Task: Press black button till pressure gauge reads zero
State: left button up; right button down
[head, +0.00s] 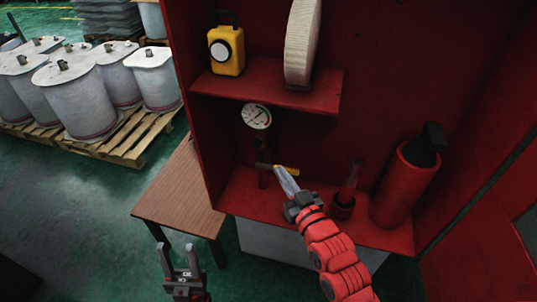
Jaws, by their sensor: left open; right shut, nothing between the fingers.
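The round white pressure gauge (256,115) is mounted on a dark pipe (261,150) inside the red cabinet. Its needle is too small to read. I cannot make out a black button; the gripper may hide part of that area. My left gripper (180,254) is open and empty, low in front of the wooden table.
The cabinet shelf (270,86) holds a yellow lamp (227,55) and a rolled hose (302,42). A red extinguisher (402,188) and a nozzle (345,196) stand right of my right gripper. The wooden table (178,195) is at left; white drums (85,100) stand on pallets behind.

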jog(key=b, duration=0.8)
send_near(259, 142)
notch_tip(259, 142, up, 3)
jog(key=s, duration=0.2)
jog(key=w+a+f+p, duration=0.2)
jog(key=w+a+p, duration=0.1)
jog(key=w, duration=0.4)
jog(key=shift+w+f+p, duration=0.2)
jog(key=shift+w+p, duration=0.05)
jog(key=shift+p, duration=0.05)
jog(key=w+f+b, duration=0.1)
jog(key=b, duration=0.2)
jog(key=shift+w+d, duration=0.1)
jog(key=shift+d, duration=0.05)
jog(key=shift+d+r+b, duration=0.1)
jog(key=shift+b, duration=0.25)
jog(key=shift+r, duration=0.15)
